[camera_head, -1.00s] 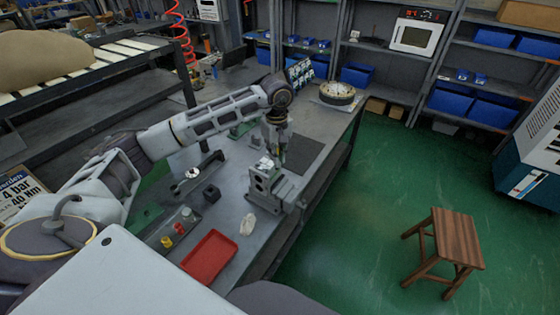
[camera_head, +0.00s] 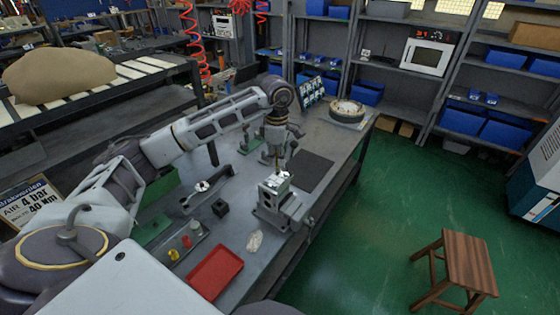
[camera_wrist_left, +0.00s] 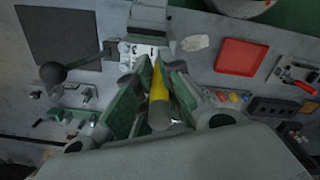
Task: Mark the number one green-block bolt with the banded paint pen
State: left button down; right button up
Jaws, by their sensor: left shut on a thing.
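My left gripper (camera_head: 277,160) is over the grey valve block (camera_head: 272,199) in the head view. In the left wrist view its green-padded fingers (camera_wrist_left: 157,90) are shut on a yellow paint pen (camera_wrist_left: 159,88) with a grey end. The pen points toward the block's pale top (camera_wrist_left: 142,50), which has several round bolt-like spots. I cannot tell whether the tip touches it. The pen's bands are not clear. Greenish fixtures show behind the gripper (camera_head: 250,145) and in the wrist view (camera_wrist_left: 68,115), but no number or bolt mark is readable. My right gripper is not in view.
A red tray (camera_head: 215,272), a pale crumpled cloth (camera_head: 254,241), a small dark block (camera_head: 220,208) and a holder with yellow and red caps (camera_head: 180,247) are on the bench. A dark mat (camera_head: 311,171) and a round wheel-like part (camera_head: 347,112) are farther back. A wooden stool (camera_head: 455,268) stands on the floor.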

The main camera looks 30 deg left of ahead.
pick_arm(q)
jog(key=n, duration=0.1)
jog(key=r+n, duration=0.1)
jog(key=a+n, duration=0.1)
jog(key=n, duration=0.1)
jog(key=shift+s+r, duration=0.2)
jog(key=shift+r, duration=0.1)
dwell(0.5)
jog(key=shift+m, duration=0.3)
jog(key=shift+f+b, duration=1.95)
jog(key=shift+f, duration=0.8)
jog(key=shift+f, duration=0.2)
